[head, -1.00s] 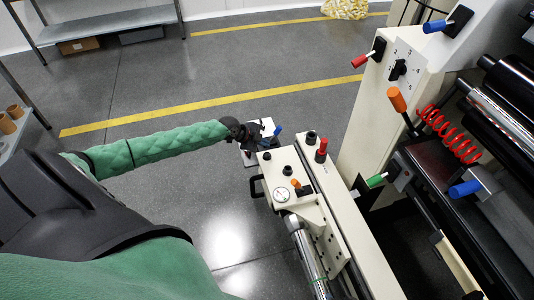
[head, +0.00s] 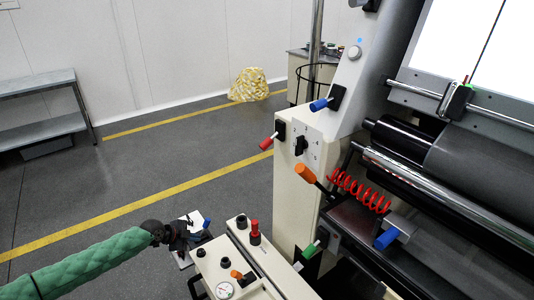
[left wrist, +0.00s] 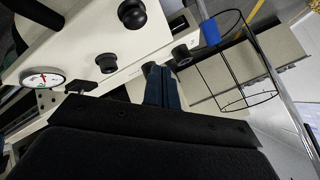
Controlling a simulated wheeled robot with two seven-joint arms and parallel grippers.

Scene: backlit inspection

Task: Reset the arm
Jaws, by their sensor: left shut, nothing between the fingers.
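My left arm, in a green sleeve, comes in from the lower left of the head view. Its dark gripper (head: 184,236) is beside the far left end of the cream machine bed (head: 236,268), near a small blue-handled lever (head: 207,223). In the left wrist view the fingers of the left gripper (left wrist: 161,84) are together with nothing between them. Black knobs (left wrist: 131,14) and a round gauge (left wrist: 42,77) on the cream panel lie close to it there. Whether the gripper touches the panel I cannot tell. My right gripper is not in view.
The large machine with rollers (head: 440,190), a red coiled hose (head: 358,188) and an orange-handled lever (head: 306,173) fills the right. A grey shelf (head: 40,112) stands at the back left. Yellow floor lines (head: 150,202) cross open grey floor. A yellow patterned bundle (head: 248,85) lies near the wall.

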